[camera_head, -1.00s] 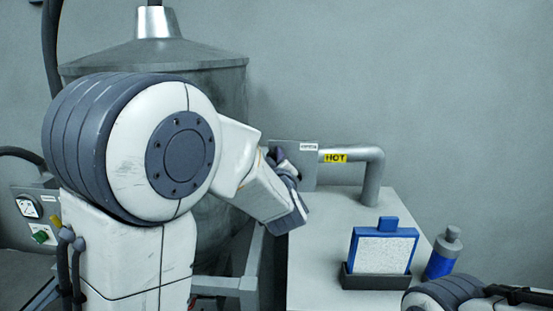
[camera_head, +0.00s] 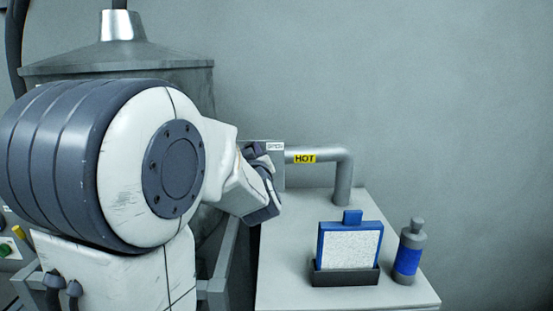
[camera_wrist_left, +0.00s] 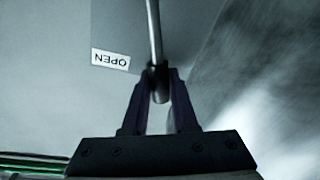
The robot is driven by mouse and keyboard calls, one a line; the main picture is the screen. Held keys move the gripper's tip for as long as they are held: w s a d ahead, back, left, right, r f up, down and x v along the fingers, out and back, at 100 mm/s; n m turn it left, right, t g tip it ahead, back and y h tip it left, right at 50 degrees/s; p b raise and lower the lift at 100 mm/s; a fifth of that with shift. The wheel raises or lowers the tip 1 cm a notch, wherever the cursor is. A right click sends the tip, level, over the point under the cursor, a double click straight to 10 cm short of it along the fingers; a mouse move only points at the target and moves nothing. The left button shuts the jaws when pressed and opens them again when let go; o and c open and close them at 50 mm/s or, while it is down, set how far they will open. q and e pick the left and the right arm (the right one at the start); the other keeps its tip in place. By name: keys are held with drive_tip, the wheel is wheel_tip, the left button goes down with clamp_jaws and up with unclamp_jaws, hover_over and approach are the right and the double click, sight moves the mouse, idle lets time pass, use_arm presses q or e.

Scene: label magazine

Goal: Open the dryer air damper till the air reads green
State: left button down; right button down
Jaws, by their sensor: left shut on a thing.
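The damper lever is a thin metal rod (camera_wrist_left: 153,28) with a dark end grip, seen in the left wrist view. My left gripper (camera_wrist_left: 160,78) is shut on that dark grip. Beside the rod is a grey plate with an OPEN label (camera_wrist_left: 110,59), upside down in this view. In the head view the plate (camera_head: 276,173) stands at the end of the pipe, and my left gripper (camera_head: 256,158) is in front of it, hiding the lever. The air gauge is not visible now; a green button (camera_head: 5,250) of its panel shows at the left edge.
A pipe marked HOT (camera_head: 342,180) bends down onto the grey bench (camera_head: 295,220). On the bench stand a blue-framed filter (camera_head: 349,246) in a dark holder and a grey-and-blue bottle (camera_head: 409,255). The large metal dryer drum (camera_head: 120,68) stands behind my left arm.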

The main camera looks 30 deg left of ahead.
use_arm(q)
drive_tip(key=c, duration=0.7)
unclamp_jaws()
drive_tip(key=shift+d, duration=0.2)
drive_tip(key=b+v, duration=0.1)
drive_tip(key=v, duration=0.9)
drive_tip(key=shift+s, duration=0.15)
